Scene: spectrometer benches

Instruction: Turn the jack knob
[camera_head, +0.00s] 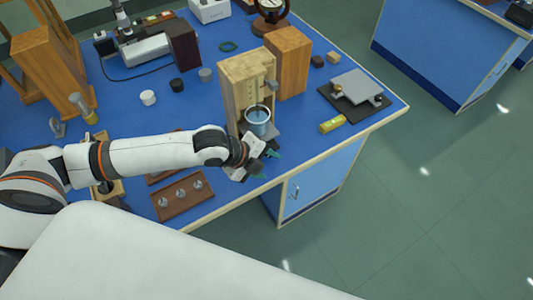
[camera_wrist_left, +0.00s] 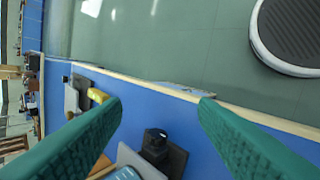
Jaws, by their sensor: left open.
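A wooden stand (camera_head: 236,97) holds a metal beaker (camera_head: 258,116) over a small grey jack platform (camera_head: 272,131) near the bench's front edge. In the left wrist view, a black knob (camera_wrist_left: 155,141) sits beside the grey jack plate (camera_wrist_left: 140,162), with part of the beaker (camera_wrist_left: 125,174) at the bottom edge. My left gripper (camera_head: 267,164) is in front of the jack, its green fingers apart and empty. In the left wrist view the gripper (camera_wrist_left: 161,104) frames the knob's direction, but no contact shows. In the head view the gripper and wrist hide most of the knob. My right gripper is out of view.
A wooden block (camera_head: 290,65) stands right of the stand. A brown board with round metal pieces (camera_head: 178,201) lies left of the gripper. Open floor (camera_head: 400,200) lies beyond the bench edge.

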